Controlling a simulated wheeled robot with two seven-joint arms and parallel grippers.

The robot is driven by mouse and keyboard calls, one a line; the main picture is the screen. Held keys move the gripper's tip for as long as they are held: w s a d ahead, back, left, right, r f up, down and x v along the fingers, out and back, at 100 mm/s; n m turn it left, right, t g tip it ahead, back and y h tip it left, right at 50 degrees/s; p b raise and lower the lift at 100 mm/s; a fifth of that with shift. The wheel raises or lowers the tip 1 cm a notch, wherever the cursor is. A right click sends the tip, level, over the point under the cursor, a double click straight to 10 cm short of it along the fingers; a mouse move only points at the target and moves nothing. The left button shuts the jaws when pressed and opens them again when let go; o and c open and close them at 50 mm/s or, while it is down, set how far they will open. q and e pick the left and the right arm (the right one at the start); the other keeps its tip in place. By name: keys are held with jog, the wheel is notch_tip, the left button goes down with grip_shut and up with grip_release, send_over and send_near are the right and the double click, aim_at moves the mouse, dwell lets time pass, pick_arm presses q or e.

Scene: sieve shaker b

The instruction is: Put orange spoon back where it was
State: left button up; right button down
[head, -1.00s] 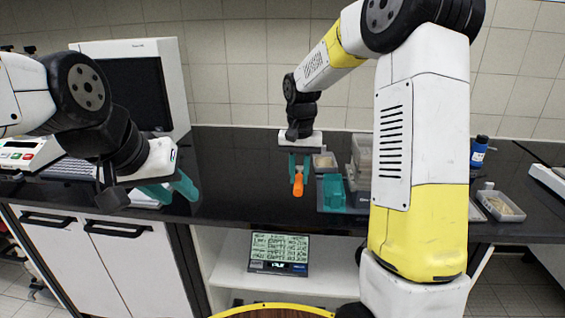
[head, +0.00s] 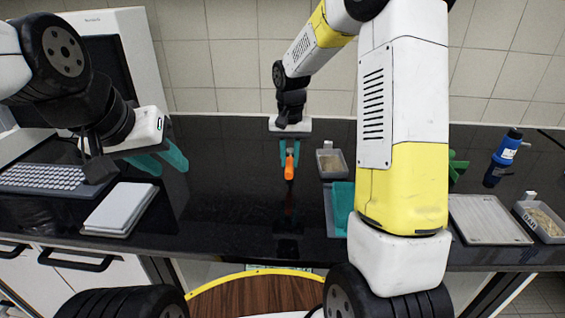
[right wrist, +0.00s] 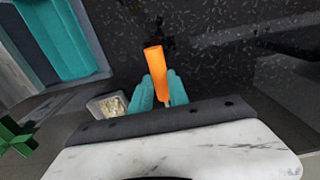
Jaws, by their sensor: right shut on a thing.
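The orange spoon (head: 290,168) hangs from my right gripper (head: 290,150), which is shut on it above the black worktop. In the right wrist view the spoon's orange handle (right wrist: 154,62) stands out between the teal fingers (right wrist: 160,92). The spoon's other end is hidden there. My left gripper (head: 162,162) is over the left side of the worktop, its teal fingers apart and empty.
A small container of grains (head: 331,173) stands right of the spoon, with a teal-lined tray (head: 331,222) in front, partly behind my right arm. A keyboard (head: 50,178) and white device (head: 119,208) lie left. The middle worktop is clear.

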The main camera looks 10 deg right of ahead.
aim_at(289, 164)
jog(key=shift+f, duration=2.7)
jog(key=c, duration=1.3)
grip_release()
jog(key=shift+f, duration=0.1)
jog(key=shift+o, duration=0.2)
notch_tip(289, 164, up, 12)
jog(key=shift+s+f, duration=0.1)
jog(key=shift+s, duration=0.05)
jog(key=s+d+r+n+t, duration=0.1)
jog(key=s+d+r+t, duration=0.1)
jog(key=s+r, duration=0.7)
jog(key=s+r+n+t+y, duration=0.1)
jog(key=s+t, duration=0.3)
jog(key=s, duration=1)
jog(key=shift+s+d+r+n+y, duration=0.3)
jog(key=shift+s+d+n+y, duration=0.1)
jog(key=shift+y, duration=0.2)
